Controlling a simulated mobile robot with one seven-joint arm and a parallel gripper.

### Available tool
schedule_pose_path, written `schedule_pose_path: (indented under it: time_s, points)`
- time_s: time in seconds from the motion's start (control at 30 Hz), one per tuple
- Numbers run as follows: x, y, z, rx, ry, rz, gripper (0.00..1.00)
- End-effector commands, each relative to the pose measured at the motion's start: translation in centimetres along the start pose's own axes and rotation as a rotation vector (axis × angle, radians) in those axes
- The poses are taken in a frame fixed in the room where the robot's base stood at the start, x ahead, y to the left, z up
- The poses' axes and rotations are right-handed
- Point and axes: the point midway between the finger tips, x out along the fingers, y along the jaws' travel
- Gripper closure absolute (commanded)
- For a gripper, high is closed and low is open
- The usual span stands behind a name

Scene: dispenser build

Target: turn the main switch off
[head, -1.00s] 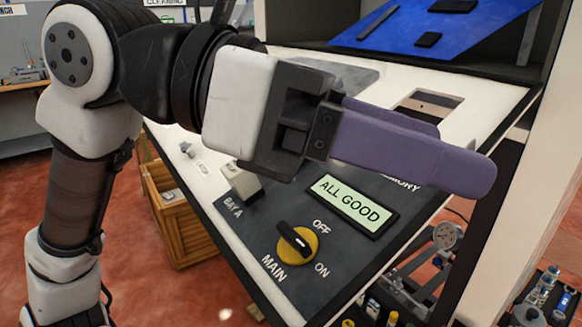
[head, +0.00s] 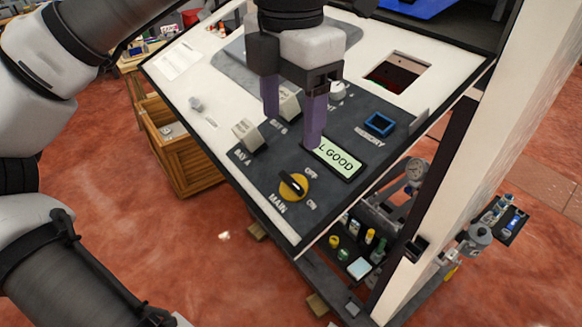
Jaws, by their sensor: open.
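The main switch (head: 294,187) is a round yellow knob with a black bar handle, low on the dark panel (head: 245,183). OFF is printed above it and ON at its lower right; the bar slants from upper left to lower right. My gripper (head: 292,132) points down over the panel, above and behind the switch. Its two purple fingers are apart with nothing between them. The right finger covers the left part of the green display (head: 340,159), which reads "L GOOD" where visible. The gripper appears apart from the switch.
Two pale rocker blocks, the BAY A one (head: 248,134) and another (head: 289,104), stand left of and behind my fingers. A blue-rimmed memory socket (head: 380,124) is at the right. A wooden crate (head: 185,150) stands left of the console. A white post (head: 480,150) rises at the right.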

Motion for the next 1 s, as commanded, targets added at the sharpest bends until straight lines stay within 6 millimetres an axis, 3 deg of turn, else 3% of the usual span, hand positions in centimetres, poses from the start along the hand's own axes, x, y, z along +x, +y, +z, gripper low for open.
schedule_pose_path:
  time_s: [0.5, 0.7, 1.0]
  points:
    - [8.6, -0.1, 0.0, 0.002, -0.001, -0.003, 0.35]
    - [10.1, -0.1, 0.1, 0.002, -0.003, -0.002, 0.35]
    - [10.2, -0.1, 0.1, 0.002, -0.003, -0.001, 0.37]
